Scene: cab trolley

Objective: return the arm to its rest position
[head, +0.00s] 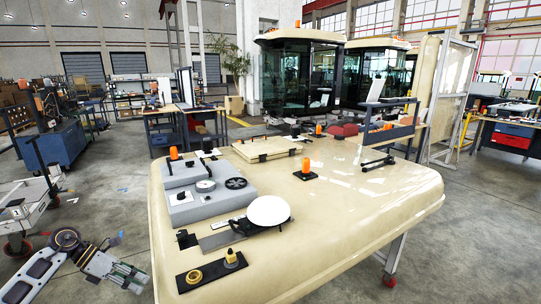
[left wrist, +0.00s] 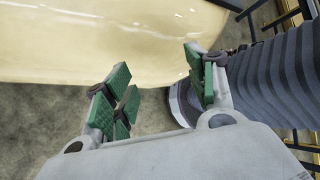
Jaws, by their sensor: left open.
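My left arm comes in at the lower left of the head view. My left gripper (head: 138,280) is beside the near left edge of the cream cab roof panel (head: 360,215), apart from it and over the floor. In the left wrist view the left gripper (left wrist: 160,95) has its two green-padded fingers spread wide with nothing between them. The cream panel (left wrist: 90,40) lies beyond the fingertips there. My right gripper does not show in either view.
On the panel are a grey box unit (head: 200,190), a white dome (head: 268,211), a black plate with brass fittings (head: 212,270) and an orange beacon (head: 306,168). A white cart (head: 25,205) stands at the left.

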